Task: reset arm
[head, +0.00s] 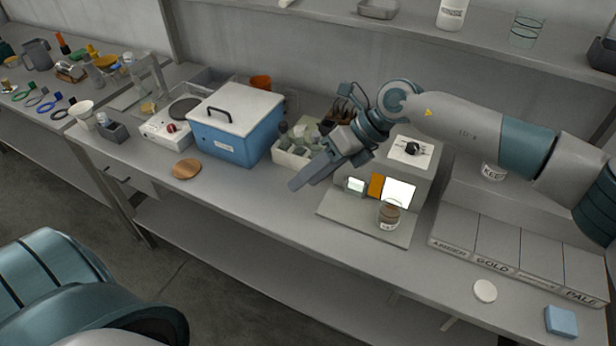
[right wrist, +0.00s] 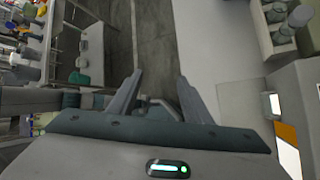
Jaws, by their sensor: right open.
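My right arm comes in from the right of the head view, across the bench. Its gripper (head: 303,180) hangs above the bench, in front of the white rack and left of the grey station. In the right wrist view the two fingers of the right gripper (right wrist: 159,78) are spread apart with nothing between them; the bench edge and floor show beyond. Part of my left arm shows at the lower left of the head view, but its gripper is not in view.
A small jar (head: 389,214) stands on the base of the grey station (head: 337,208). A blue box (head: 228,141), a white rack (head: 289,158) and a wooden disc (head: 186,169) are on the bench. Labelled bins (head: 456,228), a white disc (head: 485,291) and a blue block (head: 561,321) are at right.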

